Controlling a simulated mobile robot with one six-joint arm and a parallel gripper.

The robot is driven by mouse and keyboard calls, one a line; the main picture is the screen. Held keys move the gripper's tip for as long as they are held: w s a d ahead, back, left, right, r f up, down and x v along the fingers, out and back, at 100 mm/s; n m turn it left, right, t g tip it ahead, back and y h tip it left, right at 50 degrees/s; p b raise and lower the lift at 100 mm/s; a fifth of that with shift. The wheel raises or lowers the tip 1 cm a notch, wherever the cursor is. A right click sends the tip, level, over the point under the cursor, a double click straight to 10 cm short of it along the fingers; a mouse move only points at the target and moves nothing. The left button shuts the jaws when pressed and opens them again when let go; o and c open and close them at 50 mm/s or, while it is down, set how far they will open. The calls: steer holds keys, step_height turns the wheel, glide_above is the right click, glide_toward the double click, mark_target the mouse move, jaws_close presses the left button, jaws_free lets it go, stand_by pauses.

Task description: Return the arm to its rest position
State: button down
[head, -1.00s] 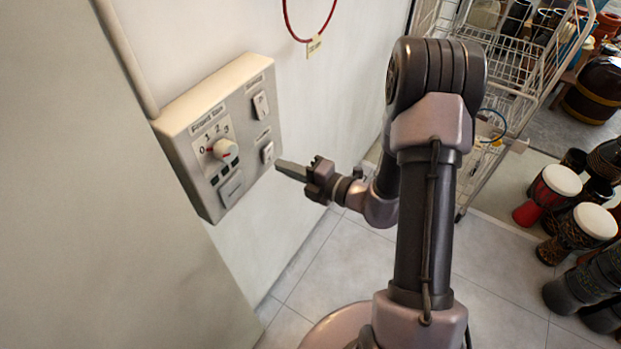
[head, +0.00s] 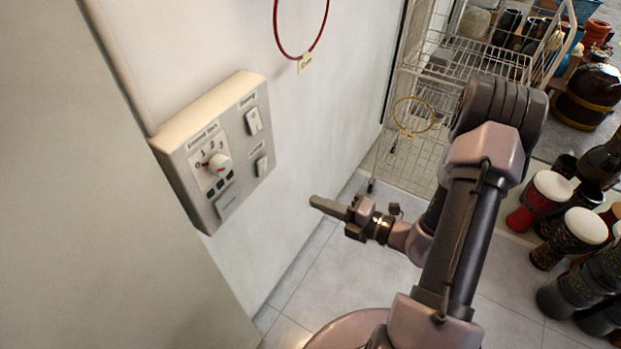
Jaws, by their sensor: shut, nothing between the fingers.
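My gripper (head: 328,207) is shut and empty. Its fingers point left toward the wall, in free air over the tiled floor. It is to the right of and lower than the control box (head: 215,150), clearly apart from it. My arm is bent at the elbow, at the right of the gripper.
A white wire rack (head: 430,150) stands behind my arm. Several goblet drums (head: 552,187) stand on the floor at right. A red ring (head: 302,50) with a tag hangs on the wall. The tiled floor (head: 300,285) around the gripper is clear.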

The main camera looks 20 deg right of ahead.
steer(key=s+a+r+n+g, duration=0.6)
steer(key=a+n, duration=0.2)
steer(key=n, duration=0.5)
steer(key=s+a+r+n+g, duration=0.6)
steer(key=a+n, duration=0.1)
steer(key=n, duration=0.7)
steer(key=s+d+r+n+t+h, duration=0.4)
steer(key=r+n+h, duration=0.3)
steer(key=n, duration=0.8)
steer(key=shift+s+d+r+n+t+h+b, duration=0.2)
steer(key=shift+r+n+t+h+b, duration=0.1)
steer(key=shift+r+h+b, duration=0.15)
steer(key=shift+f, duration=0.1)
